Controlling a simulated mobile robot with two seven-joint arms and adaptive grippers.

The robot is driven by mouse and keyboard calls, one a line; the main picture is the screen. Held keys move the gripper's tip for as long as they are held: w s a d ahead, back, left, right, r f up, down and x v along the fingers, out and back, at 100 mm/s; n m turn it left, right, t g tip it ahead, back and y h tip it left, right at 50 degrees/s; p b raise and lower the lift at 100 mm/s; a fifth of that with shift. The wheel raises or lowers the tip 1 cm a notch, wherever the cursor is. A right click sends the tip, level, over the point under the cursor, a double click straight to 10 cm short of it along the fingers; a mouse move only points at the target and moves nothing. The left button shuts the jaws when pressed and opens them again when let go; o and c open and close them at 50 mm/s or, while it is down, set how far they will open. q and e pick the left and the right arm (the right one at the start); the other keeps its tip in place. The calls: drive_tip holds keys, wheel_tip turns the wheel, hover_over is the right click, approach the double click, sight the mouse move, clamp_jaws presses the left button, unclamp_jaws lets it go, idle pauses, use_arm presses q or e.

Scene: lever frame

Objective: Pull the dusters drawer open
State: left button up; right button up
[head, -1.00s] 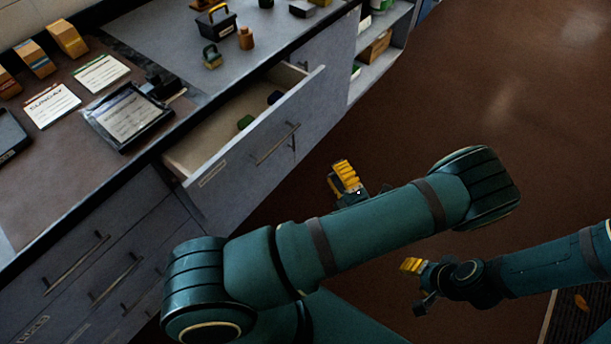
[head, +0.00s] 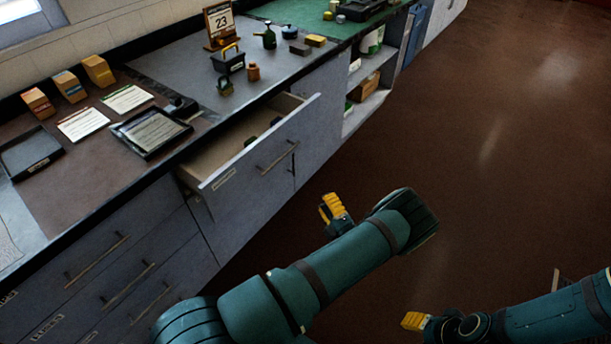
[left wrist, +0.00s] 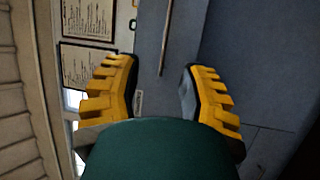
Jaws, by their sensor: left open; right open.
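A grey drawer (head: 255,160) stands pulled out from under the counter, with a bar handle (head: 278,158) and a small label (head: 223,178) too small to read, so I cannot confirm it is the dusters drawer. A few dark items lie inside. My left gripper (head: 333,208) is open and empty, out in front of the drawer and apart from its handle. In the left wrist view its yellow fingers (left wrist: 158,92) are spread, with a handle bar (left wrist: 167,38) on a grey front beyond them. My right gripper (head: 415,321) is open and empty over the floor at lower right.
Shut drawers (head: 125,275) with bar handles are at lower left. The counter (head: 170,60) bears a calendar (head: 220,24), a black caddy (head: 228,60), a document tray (head: 150,132) and small boxes. Open shelves (head: 365,98) stand beyond the drawer.

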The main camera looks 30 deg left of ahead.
use_arm(q)
drive_tip(key=x, duration=1.3)
drive_tip(key=shift+b, duration=0.3)
drive_tip(key=shift+o, duration=0.2)
drive_tip(key=shift+f, duration=0.1)
clamp_jaws()
drive_tip(key=shift+c, duration=0.2)
unclamp_jaws()
drive_tip(key=shift+d, duration=0.15)
drive_tip(key=v, duration=1.1)
drive_tip(key=shift+s+d, duration=0.2)
drive_tip(key=shift+d, duration=0.1)
